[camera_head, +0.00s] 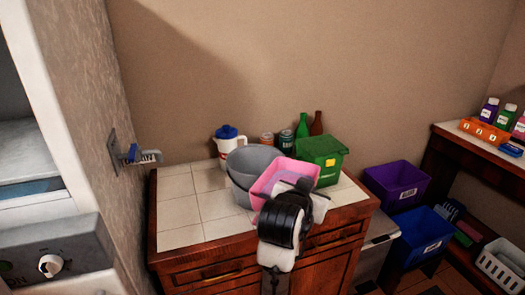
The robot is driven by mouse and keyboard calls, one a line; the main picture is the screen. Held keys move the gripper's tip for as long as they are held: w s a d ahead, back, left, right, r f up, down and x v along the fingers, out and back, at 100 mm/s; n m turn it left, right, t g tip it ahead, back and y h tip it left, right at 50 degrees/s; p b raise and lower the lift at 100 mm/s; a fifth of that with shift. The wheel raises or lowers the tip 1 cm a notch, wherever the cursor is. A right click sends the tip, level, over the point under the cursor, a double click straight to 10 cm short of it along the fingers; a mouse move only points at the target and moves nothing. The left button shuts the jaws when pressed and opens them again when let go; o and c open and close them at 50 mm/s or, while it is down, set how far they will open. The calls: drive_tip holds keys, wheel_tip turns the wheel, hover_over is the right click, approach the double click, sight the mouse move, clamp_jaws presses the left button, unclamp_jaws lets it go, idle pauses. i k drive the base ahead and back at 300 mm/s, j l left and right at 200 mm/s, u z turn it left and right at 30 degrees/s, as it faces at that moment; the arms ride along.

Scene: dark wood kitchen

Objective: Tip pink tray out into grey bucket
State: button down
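The pink tray (268,183) is over the counter, tilted, at the front right side of the grey bucket (241,181). It overlaps the bucket's right side in the picture. The grey bucket stands on the tiled counter with its wide opening up. My gripper (294,189) is at the tray's near side and appears shut on it. My black and white wrist hides the fingertips and part of the tray. I cannot make out what the tray holds, nor whether it touches the bucket.
A green bin (320,156) stands close behind the tray on the right. A white jug with a blue lid (228,142), jars (286,142) and bottles (316,124) stand behind. The counter's left side (180,208) is clear. Purple (396,184) and blue (421,235) bins are at right.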

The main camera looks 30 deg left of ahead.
sight(244, 165)
drive_tip(key=i+j, duration=0.1)
drive_tip(key=i, duration=0.4)
drive_tip(key=i+j, duration=0.1)
drive_tip(key=i, duration=0.4)
